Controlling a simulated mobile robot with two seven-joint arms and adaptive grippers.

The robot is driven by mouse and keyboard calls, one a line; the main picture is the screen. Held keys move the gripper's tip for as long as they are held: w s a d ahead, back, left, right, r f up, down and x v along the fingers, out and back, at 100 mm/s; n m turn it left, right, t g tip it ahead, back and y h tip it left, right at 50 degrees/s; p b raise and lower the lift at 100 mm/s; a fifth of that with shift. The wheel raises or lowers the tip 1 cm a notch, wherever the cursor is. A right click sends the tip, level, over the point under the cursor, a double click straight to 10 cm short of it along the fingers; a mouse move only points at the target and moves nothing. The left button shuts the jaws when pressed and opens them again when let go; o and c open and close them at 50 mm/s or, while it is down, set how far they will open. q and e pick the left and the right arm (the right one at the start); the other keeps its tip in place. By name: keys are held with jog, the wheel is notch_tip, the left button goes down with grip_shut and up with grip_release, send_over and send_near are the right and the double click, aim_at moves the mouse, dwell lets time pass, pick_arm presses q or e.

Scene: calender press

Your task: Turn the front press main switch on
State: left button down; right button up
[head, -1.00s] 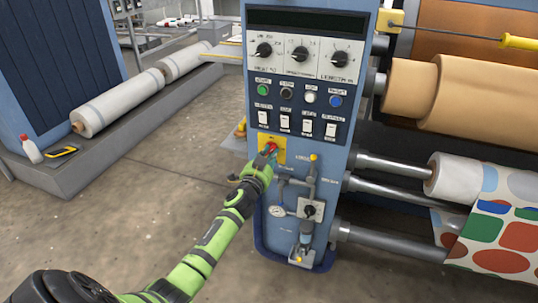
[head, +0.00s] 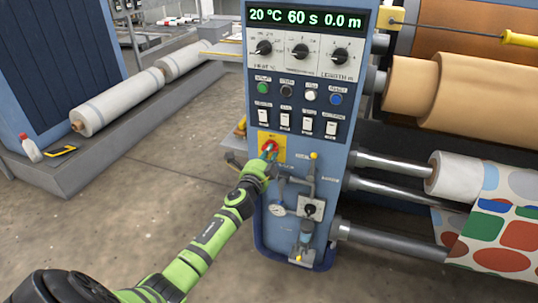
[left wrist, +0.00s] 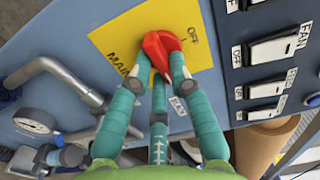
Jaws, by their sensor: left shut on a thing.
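The main switch is a red rotary knob (head: 269,147) on a yellow plate (head: 281,156) low on the blue press panel. In the left wrist view the red knob (left wrist: 163,44) sits on the yellow plate (left wrist: 122,38), with "OFF" printed to its right and "MAIN" to its left. My left gripper (head: 266,156) is at the knob, its teal fingers (left wrist: 160,72) closed around it, partly hiding it. The display (head: 306,18) at the panel top is lit and reads 20 °C, 60 s, 0.0 m. My right gripper is not in view.
White rocker switches (head: 285,119), buttons (head: 310,96) and black dials (head: 300,50) sit above the main switch. Pipes and a gauge (head: 278,210) are below it. Rollers with patterned fabric (head: 500,225) are at right. Floor (head: 120,225) is clear at left.

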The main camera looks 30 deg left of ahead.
pick_arm(q)
jog(key=shift+m, duration=0.4)
jog(key=c, duration=1.1)
grip_release()
jog(key=shift+c, duration=0.2)
jog(key=v, duration=1.2)
